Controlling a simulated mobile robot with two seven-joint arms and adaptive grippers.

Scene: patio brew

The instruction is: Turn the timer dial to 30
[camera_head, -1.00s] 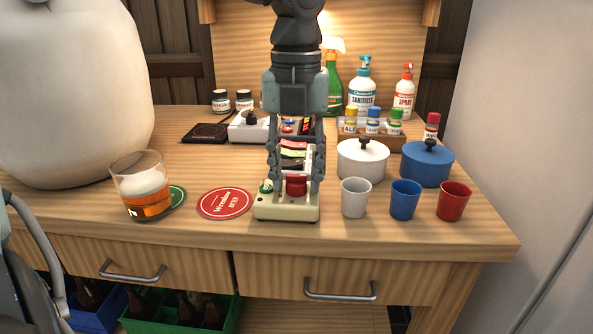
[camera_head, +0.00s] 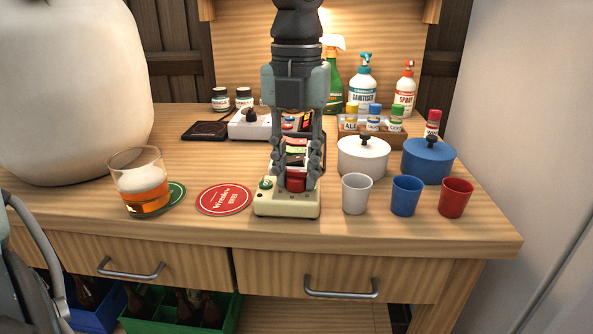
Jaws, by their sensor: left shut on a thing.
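My left gripper (camera_head: 295,183) comes down from the top centre, its fingers on either side of the red knob (camera_head: 295,185) on a small cream box (camera_head: 288,210) near the table's front edge. It is shut on that knob. A green knob (camera_head: 265,184) sits on the same box, just left of the fingers. Any scale marks or numbers around the red knob are too small or hidden to read. Behind, a white device (camera_head: 242,128) with a black knob (camera_head: 249,114) is partly hidden by the gripper. My right gripper is not in view.
A beer glass (camera_head: 141,182) and a red coaster (camera_head: 224,199) stand left of the box. A white cup (camera_head: 356,194), a blue cup (camera_head: 406,196) and a red cup (camera_head: 456,198) stand to the right, before two lidded pots. A spice-like rack (camera_head: 372,127) and bottles stand behind.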

